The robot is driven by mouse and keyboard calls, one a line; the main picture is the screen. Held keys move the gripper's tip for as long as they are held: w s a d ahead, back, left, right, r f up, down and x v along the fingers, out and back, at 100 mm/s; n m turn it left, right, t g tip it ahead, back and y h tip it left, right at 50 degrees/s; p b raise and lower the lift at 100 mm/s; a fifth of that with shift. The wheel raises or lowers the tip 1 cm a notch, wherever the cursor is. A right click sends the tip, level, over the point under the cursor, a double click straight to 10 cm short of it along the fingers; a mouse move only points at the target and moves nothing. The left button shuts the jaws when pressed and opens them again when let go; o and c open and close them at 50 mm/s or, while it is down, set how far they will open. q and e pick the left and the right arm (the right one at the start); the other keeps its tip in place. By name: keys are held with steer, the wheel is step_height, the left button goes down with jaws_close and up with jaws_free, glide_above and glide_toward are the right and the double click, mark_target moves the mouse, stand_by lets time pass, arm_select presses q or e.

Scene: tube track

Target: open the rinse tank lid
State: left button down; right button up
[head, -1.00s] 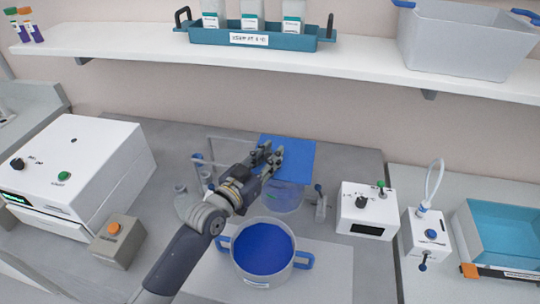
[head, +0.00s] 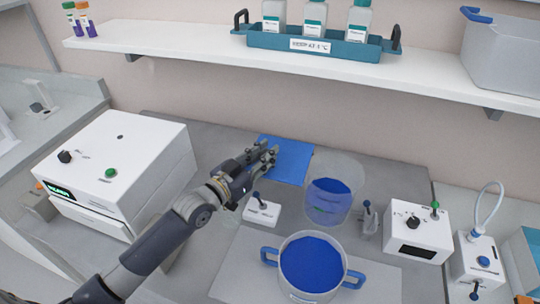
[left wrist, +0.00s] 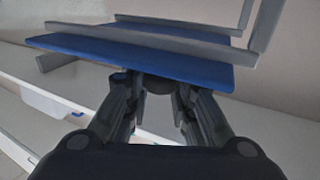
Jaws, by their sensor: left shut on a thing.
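A flat blue panel (head: 289,162), which seems to be the lid, is up behind my left gripper (head: 268,155) in the head view. In the left wrist view, the blue panel (left wrist: 190,62) with grey rails fills the upper part. My left gripper (left wrist: 158,92) is shut at the panel's near edge; the exact grip point is hidden between the fingers. A clear round tank (head: 328,212) with blue inside stands to the right of the panel, and its top looks uncovered. My right gripper is in neither view.
A pot with blue handles (head: 312,262) stands in front of the clear tank. A small white box with a blue lever (head: 262,210) is left of the tank. White devices (head: 417,230) stand to the right, and a large white machine (head: 118,170) to the left. A shelf (head: 300,65) runs above.

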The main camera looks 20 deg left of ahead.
arm_select(q)
steer(key=shift+s+d+f, duration=0.1)
steer(key=shift+d+f, duration=0.05)
steer(key=shift+f, duration=0.2)
steer(key=c, duration=1.4)
jaws_free()
steer(key=shift+s+r, duration=0.25)
steer(key=shift+r, duration=0.05)
steer(key=v, duration=1.2)
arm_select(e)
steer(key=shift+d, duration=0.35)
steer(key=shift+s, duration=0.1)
